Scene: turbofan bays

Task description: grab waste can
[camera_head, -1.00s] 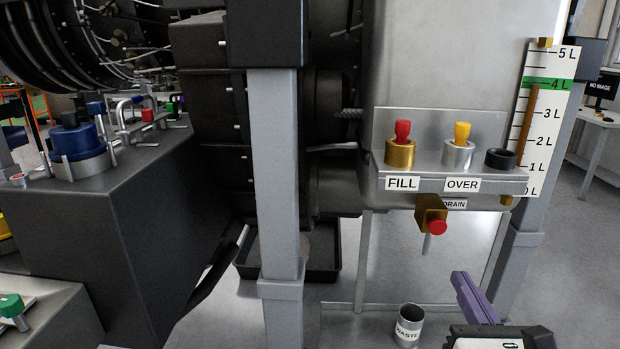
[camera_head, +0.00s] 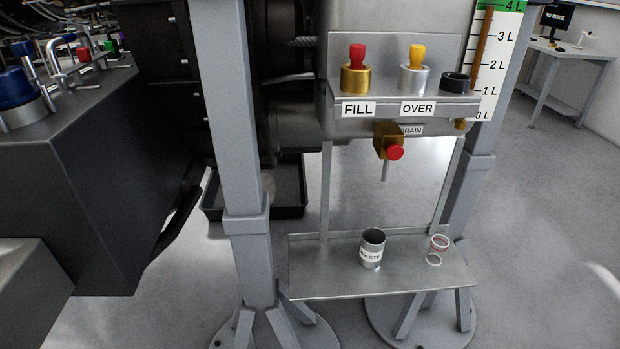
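The waste can (camera_head: 372,249) is a small grey metal can with a white WASTE label. It stands upright and open at the top on a grey metal shelf (camera_head: 340,277), below the brass drain valve (camera_head: 388,143) with its red knob. Neither of my grippers shows in the head view now.
Grey posts (camera_head: 240,150) with wide round feet flank the shelf. A black tray (camera_head: 288,190) lies behind the left post. FILL and OVER ports (camera_head: 385,75) are above. Open floor lies to the right.

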